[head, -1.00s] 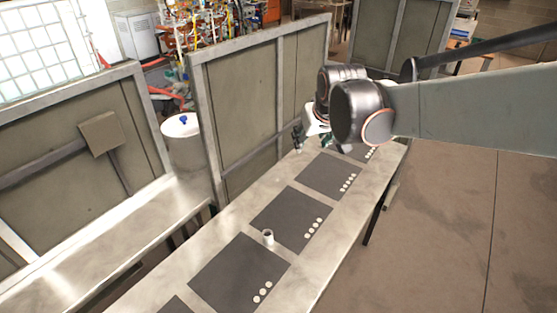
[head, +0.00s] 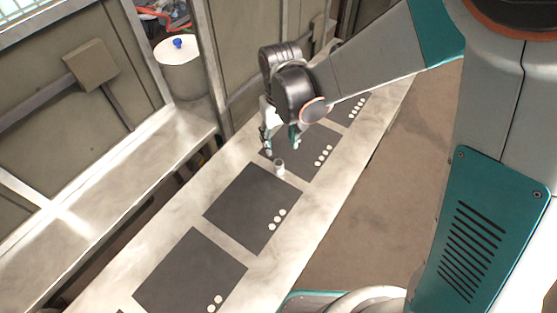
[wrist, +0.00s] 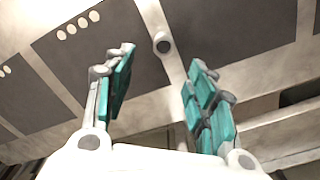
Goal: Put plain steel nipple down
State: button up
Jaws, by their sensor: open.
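The plain steel nipple (head: 279,165) is a short, light metal tube standing upright on the bench, on the bare strip between two dark mats. In the wrist view the nipple (wrist: 162,43) shows as a small ring with a dark bore, beyond the fingertips and roughly between them in the picture. My gripper (head: 282,146) is open and empty, close above and beyond the nipple in the head view. In the wrist view its two teal-padded fingers (wrist: 162,60) are spread apart, with no contact on the nipple visible.
The long metal bench (head: 130,235) carries a row of dark mats (head: 250,205) marked with pale dots. Upright framed panels (head: 240,60) stand along its far side. A white-topped drum (head: 178,55) stands behind. Bare bench surrounds the mats.

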aim_at(279, 163)
notch_tip(279, 163, down, 6)
jog(key=shift+f+b, duration=0.25)
jog(key=shift+b, duration=0.65)
jog(key=shift+s+a+f+b, duration=0.15)
jog(key=shift+f+b, duration=0.5)
jog(key=shift+f, duration=0.7)
jog(key=shift+s+f+b, duration=0.1)
jog(key=shift+f+b, duration=0.55)
jog(key=shift+f, duration=0.7)
grip_shut()
